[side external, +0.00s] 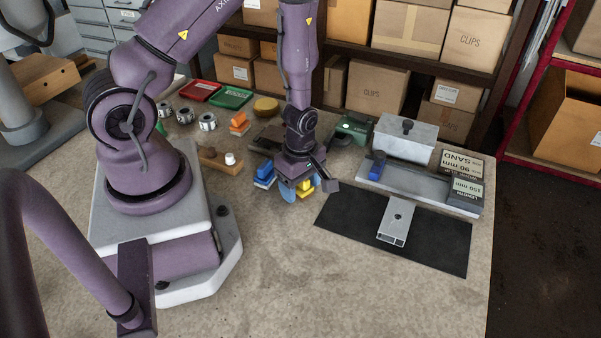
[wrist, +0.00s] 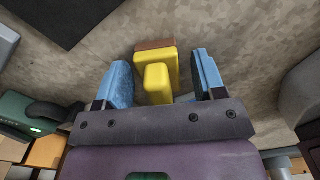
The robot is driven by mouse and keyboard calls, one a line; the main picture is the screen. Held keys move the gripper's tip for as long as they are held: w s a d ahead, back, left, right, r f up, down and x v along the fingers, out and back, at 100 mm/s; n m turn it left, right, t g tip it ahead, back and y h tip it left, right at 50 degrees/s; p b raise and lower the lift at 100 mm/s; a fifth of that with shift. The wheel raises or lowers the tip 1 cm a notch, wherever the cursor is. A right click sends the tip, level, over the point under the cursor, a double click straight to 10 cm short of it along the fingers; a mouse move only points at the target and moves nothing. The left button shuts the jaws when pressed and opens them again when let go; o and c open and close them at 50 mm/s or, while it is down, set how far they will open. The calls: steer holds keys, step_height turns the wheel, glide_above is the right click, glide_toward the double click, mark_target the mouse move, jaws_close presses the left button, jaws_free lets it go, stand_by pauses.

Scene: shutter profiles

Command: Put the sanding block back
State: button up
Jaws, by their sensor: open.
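A yellow sanding block (wrist: 163,70) with a raised yellow grip and a brown underside stands between the two blue fingers of my gripper (wrist: 164,75) in the wrist view. The fingers are open, with a gap on each side of it. In the side view my gripper (side external: 300,191) is low over the table, and the yellow block (side external: 304,187) shows partly behind a finger. A similar blue block (side external: 264,174) sits just left of my gripper, and an orange one (side external: 239,122) stands farther back. Whether the yellow block touches the table is hard to see.
A metal fixture (side external: 404,140) with a grey rail and a blue piece (side external: 377,166) stands to the right, beside labelled blocks (side external: 461,165). A metal profile (side external: 397,220) lies on a black mat (side external: 345,222). A green device (side external: 352,129) is behind. The front table is clear.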

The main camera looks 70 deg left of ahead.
step_height(320, 180, up, 12)
steer(key=shift+f, duration=0.1)
steer(key=s+d+r+m+t, duration=0.2)
steer(key=r+m, duration=0.5)
steer(key=s+d+r+m+t, duration=0.1)
steer(key=s+d+r+m, duration=0.1)
steer(key=r+m, duration=0.6)
steer(key=s+d+r+m+t, duration=0.2)
steer(key=s+r+m, duration=0.1)
steer(key=r+m, duration=0.4)
steer(key=shift+r+m+t, duration=0.3)
steer(key=shift+r, duration=0.3)
